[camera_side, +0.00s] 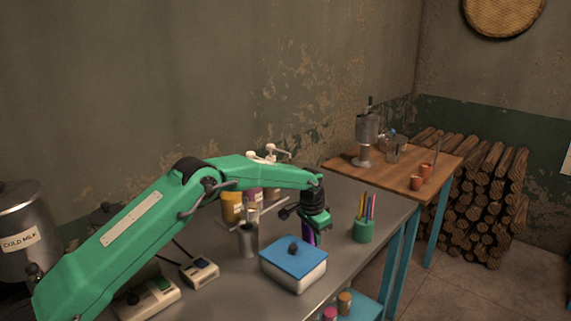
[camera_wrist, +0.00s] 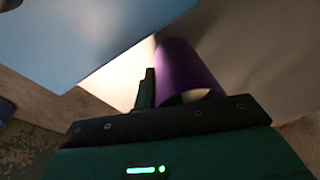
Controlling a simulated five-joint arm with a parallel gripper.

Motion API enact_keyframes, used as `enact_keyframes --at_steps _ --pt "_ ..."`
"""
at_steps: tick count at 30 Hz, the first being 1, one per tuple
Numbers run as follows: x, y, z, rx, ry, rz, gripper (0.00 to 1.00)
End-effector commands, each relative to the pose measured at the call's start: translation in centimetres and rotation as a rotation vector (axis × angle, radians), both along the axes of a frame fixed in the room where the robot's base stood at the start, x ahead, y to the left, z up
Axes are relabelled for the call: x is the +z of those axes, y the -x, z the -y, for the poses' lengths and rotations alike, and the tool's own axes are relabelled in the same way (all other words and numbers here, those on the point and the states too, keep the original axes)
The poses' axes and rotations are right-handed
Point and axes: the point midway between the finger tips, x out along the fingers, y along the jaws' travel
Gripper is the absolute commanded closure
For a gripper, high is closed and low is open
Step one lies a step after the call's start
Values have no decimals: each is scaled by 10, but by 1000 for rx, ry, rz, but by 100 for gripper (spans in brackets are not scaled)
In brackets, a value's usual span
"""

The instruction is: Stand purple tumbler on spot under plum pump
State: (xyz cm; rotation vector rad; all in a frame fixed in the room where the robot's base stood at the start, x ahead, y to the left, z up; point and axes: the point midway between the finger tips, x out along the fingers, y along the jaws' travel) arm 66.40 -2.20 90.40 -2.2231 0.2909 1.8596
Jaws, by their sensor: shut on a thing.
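The purple tumbler (camera_side: 308,237) is held in my gripper (camera_side: 313,226) over the metal table, behind the blue-lidded box. In the side view the gripper hides much of it, and I cannot tell whether its base touches the table. The tumbler (camera_wrist: 184,68) fills the middle of the wrist view, with a dark finger against its left side. A row of bottles with pump tops stands at the back of the table; the purple-tinted one (camera_side: 255,195) looks like the plum pump. The spot under it is hidden from view.
The blue-lidded box (camera_side: 293,267) stands in front of my gripper. A green pen cup (camera_side: 363,231) is to its right, and a metal cylinder (camera_side: 247,240) to its left. A yellow bottle (camera_side: 231,208) stands left of the purple-tinted one.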

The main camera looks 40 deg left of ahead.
Motion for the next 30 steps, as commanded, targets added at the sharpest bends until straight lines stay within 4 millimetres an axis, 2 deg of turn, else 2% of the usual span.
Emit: enact_keyframes --at_steps 11,12,15,16,26,30 --pt "-2 0 0 0 1 2 100" --pt "-3 0 0 0 0 0 90" --pt "-3 0 0 0 0 0 70" --pt "-3 0 0 0 0 0 69" --pt "-1 0 0 0 0 1 69" --pt "5 0 0 0 0 2 69"
